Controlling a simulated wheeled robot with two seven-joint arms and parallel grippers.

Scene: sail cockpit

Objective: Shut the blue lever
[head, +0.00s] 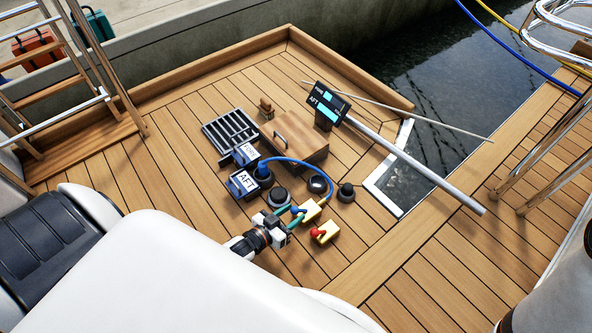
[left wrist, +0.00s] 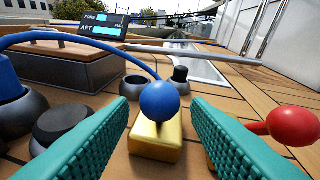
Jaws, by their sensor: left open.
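The blue lever shows in the left wrist view as a round blue knob (left wrist: 159,101) above a yellow block (left wrist: 156,141). In the head view the blue knob (head: 295,210) is small, beside its yellow block (head: 311,210). My left gripper (head: 286,220) is open, with teal fingers, low over the deck beside the lever. In the left wrist view the knob appears in the gap between the fingertips. I cannot tell whether either finger touches it. The lever's stem is mostly hidden behind the knob. My right gripper is not in view.
A red-knobbed lever (head: 316,232) on another yellow block stands close by. A blue hose (head: 300,162) arcs behind the blue lever. A display on a pole (head: 328,104) stands behind.

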